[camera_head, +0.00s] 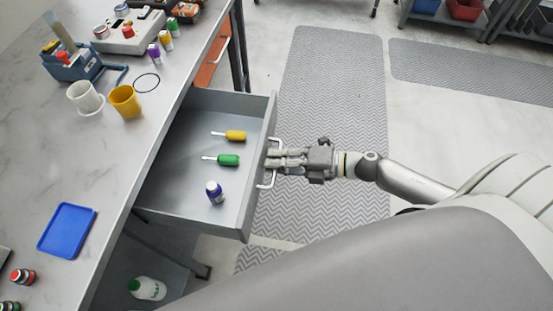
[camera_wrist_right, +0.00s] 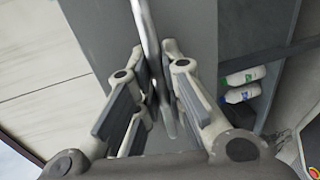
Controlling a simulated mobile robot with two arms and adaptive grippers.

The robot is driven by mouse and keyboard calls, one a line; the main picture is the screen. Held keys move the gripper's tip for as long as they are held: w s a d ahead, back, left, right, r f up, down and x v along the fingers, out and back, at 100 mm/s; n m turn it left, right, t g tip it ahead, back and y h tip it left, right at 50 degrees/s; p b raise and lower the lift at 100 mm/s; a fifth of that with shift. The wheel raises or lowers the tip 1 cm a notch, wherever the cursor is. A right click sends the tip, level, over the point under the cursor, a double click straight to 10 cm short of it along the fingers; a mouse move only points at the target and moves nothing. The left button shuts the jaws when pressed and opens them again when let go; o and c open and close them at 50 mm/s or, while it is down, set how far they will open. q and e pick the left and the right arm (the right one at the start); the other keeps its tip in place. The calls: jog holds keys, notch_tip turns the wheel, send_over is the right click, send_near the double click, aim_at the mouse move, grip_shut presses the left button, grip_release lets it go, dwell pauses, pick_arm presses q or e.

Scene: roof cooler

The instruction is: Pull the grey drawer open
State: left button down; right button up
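The grey drawer (camera_head: 180,185) stands pulled well out from under the worktop in the head view. Its front panel (camera_head: 251,200) carries a pale bar handle (camera_head: 266,183). My right gripper (camera_head: 274,158) is at the middle of the handle, reaching in from the right. In the right wrist view the handle bar (camera_wrist_right: 146,25) runs between the two fingertips of the right gripper (camera_wrist_right: 154,52), which look closed around it. The drawer front fills the middle of that view behind the fingers. My left gripper is in neither view.
Cups, a blue tray (camera_head: 67,230) and a tool holder (camera_head: 72,66) stand on the worktop (camera_head: 130,160). A grey floor mat (camera_head: 330,90) lies clear beyond the drawer.

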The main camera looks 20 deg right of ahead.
jog(key=shift+o, duration=0.4)
jog(key=v, duration=1.2)
dwell(0.4)
